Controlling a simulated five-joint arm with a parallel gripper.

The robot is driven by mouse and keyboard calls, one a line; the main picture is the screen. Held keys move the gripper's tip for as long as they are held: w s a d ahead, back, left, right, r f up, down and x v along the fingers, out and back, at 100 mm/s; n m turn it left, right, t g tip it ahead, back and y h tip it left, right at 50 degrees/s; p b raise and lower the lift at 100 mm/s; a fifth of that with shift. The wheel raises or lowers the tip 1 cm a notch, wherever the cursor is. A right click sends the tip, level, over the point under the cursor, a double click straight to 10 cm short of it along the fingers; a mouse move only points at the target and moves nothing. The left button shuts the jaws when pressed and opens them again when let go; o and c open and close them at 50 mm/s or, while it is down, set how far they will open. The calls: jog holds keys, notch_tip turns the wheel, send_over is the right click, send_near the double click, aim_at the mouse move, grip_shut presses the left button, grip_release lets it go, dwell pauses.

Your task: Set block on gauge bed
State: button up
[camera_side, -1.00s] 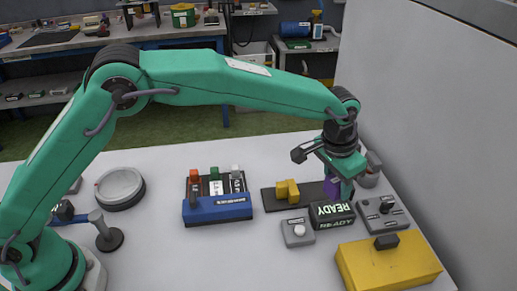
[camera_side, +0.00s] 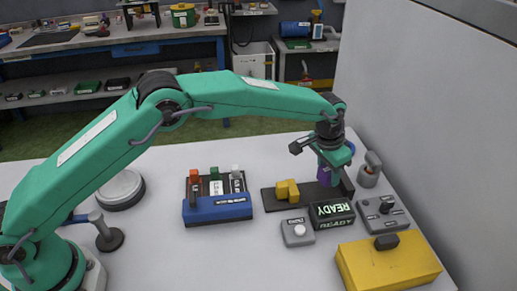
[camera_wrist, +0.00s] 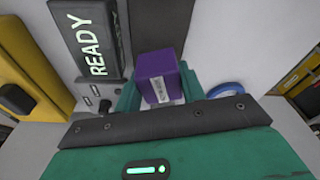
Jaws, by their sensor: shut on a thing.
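A purple block (camera_side: 324,174) with a white label is held between the teal jaws of my gripper (camera_side: 331,160). It also shows in the wrist view (camera_wrist: 163,78), clamped between both fingers. The gauge bed (camera_side: 309,194) is a dark flat plate with a yellow stepped piece (camera_side: 287,190) at its left and a dark upright part at its right end. The block is at or over the right part of the bed. Whether it touches the plate cannot be told. The dark bed (camera_wrist: 160,22) shows beyond the block in the wrist view.
A READY display box (camera_side: 332,213), a grey button box (camera_side: 297,232), a switch box (camera_side: 385,214) and a yellow box (camera_side: 388,264) stand in front. A grey knobbed canister (camera_side: 369,172) is close right. A blue rack (camera_side: 217,209) stands left. A wall bounds the right.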

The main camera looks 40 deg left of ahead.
aim_at(327, 181)
jog(key=shift+f, duration=1.85)
jog(key=o, duration=1.2)
jog(key=shift+f, duration=0.15)
jog(key=r, duration=0.4)
jog(key=s+r, duration=0.1)
jog(key=r, duration=0.3)
jog(key=s+a+r, duration=0.1)
jog(key=r, duration=0.3)
jog(key=shift+r, duration=0.1)
